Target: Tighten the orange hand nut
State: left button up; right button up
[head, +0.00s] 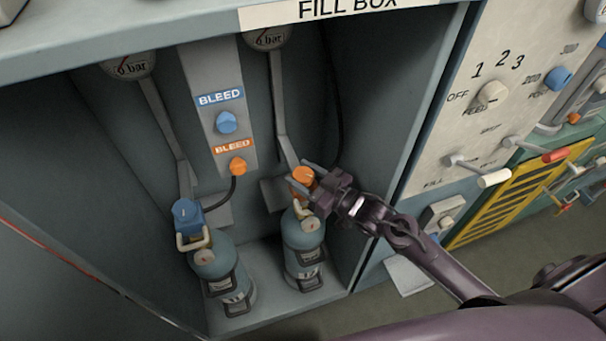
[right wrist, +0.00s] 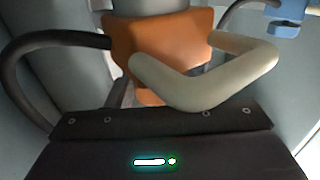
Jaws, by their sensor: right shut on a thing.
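The orange hand nut (head: 303,175) sits on top of the right-hand cylinder (head: 303,243) inside the fill box. My right gripper (head: 303,182) reaches in from the right and is shut on it, with the fingers on either side. In the right wrist view the orange fitting (right wrist: 160,45) fills the upper middle, with a cream bent handle (right wrist: 205,80) in front of it. The fingers partly hide the nut in the head view, and its threads cannot be seen. My left gripper is not in view.
A left-hand cylinder (head: 222,268) bears a blue fitting (head: 187,213). Blue (head: 227,122) and orange (head: 238,166) bleed knobs are on the back panel. The box's right wall (head: 385,120) is close to my right gripper. A control panel (head: 510,90) with levers stands to the right.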

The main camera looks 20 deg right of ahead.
aim_at(303, 173)
jog(key=o, duration=1)
jog(key=shift+c, duration=0.2)
notch_tip(303, 173, up, 20)
jog(key=p, duration=0.1)
